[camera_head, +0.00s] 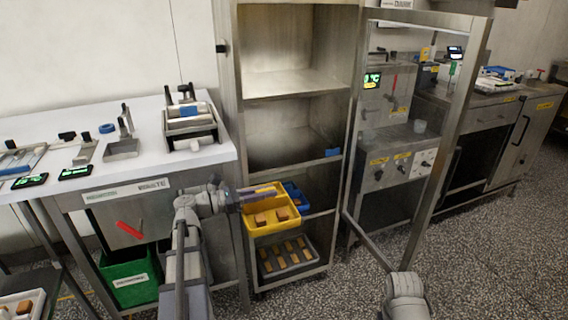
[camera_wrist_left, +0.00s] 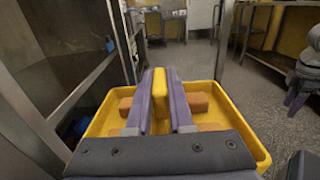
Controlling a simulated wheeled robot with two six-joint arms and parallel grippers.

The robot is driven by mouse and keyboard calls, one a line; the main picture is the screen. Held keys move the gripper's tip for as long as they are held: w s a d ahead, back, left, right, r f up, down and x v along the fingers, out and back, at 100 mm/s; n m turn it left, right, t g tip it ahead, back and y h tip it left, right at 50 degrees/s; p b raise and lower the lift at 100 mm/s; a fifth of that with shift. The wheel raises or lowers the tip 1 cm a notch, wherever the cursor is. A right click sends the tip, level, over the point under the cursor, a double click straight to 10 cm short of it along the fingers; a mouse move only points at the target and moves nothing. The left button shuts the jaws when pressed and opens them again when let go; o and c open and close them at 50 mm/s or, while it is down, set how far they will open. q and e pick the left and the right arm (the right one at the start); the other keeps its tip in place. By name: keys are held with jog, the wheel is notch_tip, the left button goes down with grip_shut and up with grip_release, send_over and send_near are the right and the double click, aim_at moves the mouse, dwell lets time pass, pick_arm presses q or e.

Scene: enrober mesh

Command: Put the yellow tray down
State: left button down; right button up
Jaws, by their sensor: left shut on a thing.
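The yellow tray (camera_head: 275,229) hangs roughly level in front of the steel rack, at the height of its lower shelves. It holds several brown-orange blocks (camera_head: 260,219). Whether the tray touches the rack cannot be told.
The open rack has empty upper shelves (camera_head: 290,82). The rack door (camera_head: 446,120) stands open at right. A white-topped table (camera_head: 75,120) is at left, a green bin (camera_head: 130,282) beneath.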

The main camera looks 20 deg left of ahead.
pick_arm(q)
notch_tip(320, 180, down, 2)
jog(key=shift+f+b, duration=0.1)
jog(key=shift+b, duration=0.35)
jog(key=w+d+r+n+t+y+p, duration=0.1)
jog(key=w+r+n+t+y+p, duration=0.1)
jog(key=r+y+p, duration=0.1)
jog(key=w+d+r+n+t+y+p, duration=0.1)
jog(key=r, duration=0.1)
jog(key=shift+w+d+p, duration=0.3)
jog(key=shift+p, duration=0.1)
jog(key=r+n+y+p, duration=0.1)
jog(key=n+y, duration=0.1)
jog(key=y, duration=0.1)
jog(key=r+n+t+y+p, duration=0.1)
jog(key=r+n+y+p, duration=0.1)
jog(key=y, duration=0.1)
jog(key=r+n+t+y+p, duration=0.1)
jog(key=r+n+y+p, duration=0.1)
jog(key=y, duration=0.1)
jog(key=shift+w+a, duration=0.35)
jog(key=shift+w, duration=0.05)
pick_arm(e)
notch_tip(320, 180, up, 8)
jog(key=shift+f, duration=0.15)
pick_arm(q)
jog(key=shift+w, duration=0.1)
pick_arm(e)
jog(key=shift+a, duration=0.15)
